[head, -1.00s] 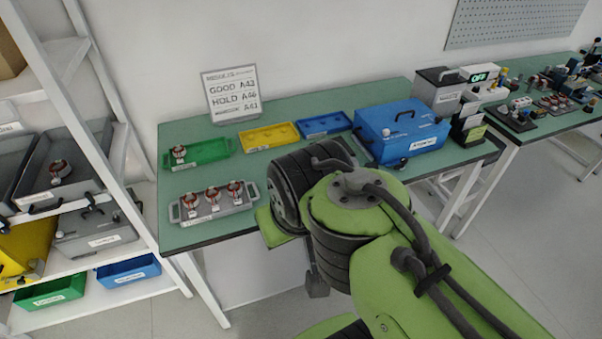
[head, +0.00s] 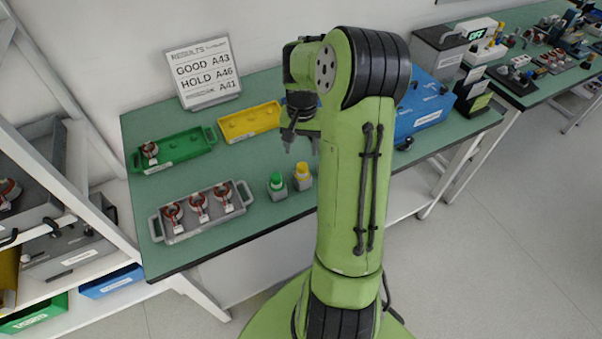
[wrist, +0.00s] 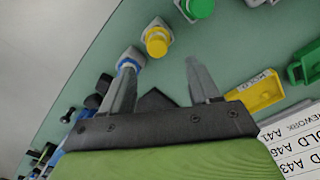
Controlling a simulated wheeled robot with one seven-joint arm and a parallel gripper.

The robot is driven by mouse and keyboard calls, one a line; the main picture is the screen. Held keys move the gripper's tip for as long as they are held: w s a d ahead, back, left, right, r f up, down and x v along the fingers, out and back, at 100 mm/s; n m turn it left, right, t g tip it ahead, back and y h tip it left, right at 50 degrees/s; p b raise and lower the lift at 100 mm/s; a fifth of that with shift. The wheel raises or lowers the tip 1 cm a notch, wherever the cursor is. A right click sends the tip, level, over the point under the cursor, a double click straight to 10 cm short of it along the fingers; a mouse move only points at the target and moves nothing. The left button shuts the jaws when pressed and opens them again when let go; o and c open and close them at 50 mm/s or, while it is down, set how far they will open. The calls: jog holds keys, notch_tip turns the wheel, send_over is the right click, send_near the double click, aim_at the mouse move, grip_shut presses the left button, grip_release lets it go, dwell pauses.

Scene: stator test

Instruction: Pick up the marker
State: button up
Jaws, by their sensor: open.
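Stubby capped holders, which may be the markers, stand on the green table: one green-capped (head: 277,184) and one yellow-capped (head: 302,176). In the wrist view the yellow-capped one (wrist: 157,41) stands just beyond the gap between my fingers, and the green-capped one (wrist: 199,7) is at the top edge. A blue-capped one (wrist: 132,57) is partly hidden behind the left finger. My gripper (head: 302,143) is open and empty, above the table behind the yellow cap; it also shows in the wrist view (wrist: 160,68). I cannot tell which is the task's marker.
A grey tray (head: 183,236) with several copper-wound parts lies at front left. A green tray (head: 185,151) and a yellow tray (head: 234,134) lie behind it. A results board (head: 203,73) stands at the back. A blue box (head: 424,112) is right of my arm.

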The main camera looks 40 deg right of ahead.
aim_at(302, 165)
notch_tip(302, 165, down, 2)
jog(key=shift+f, duration=0.1)
jog(key=f, duration=0.3)
jog(key=f+b, duration=0.1)
jog(key=f, duration=0.1)
jog(key=shift+s+f, duration=0.2)
jog(key=shift+f, duration=0.2)
jog(key=c, duration=1.1)
jog(key=shift+r, duration=0.2)
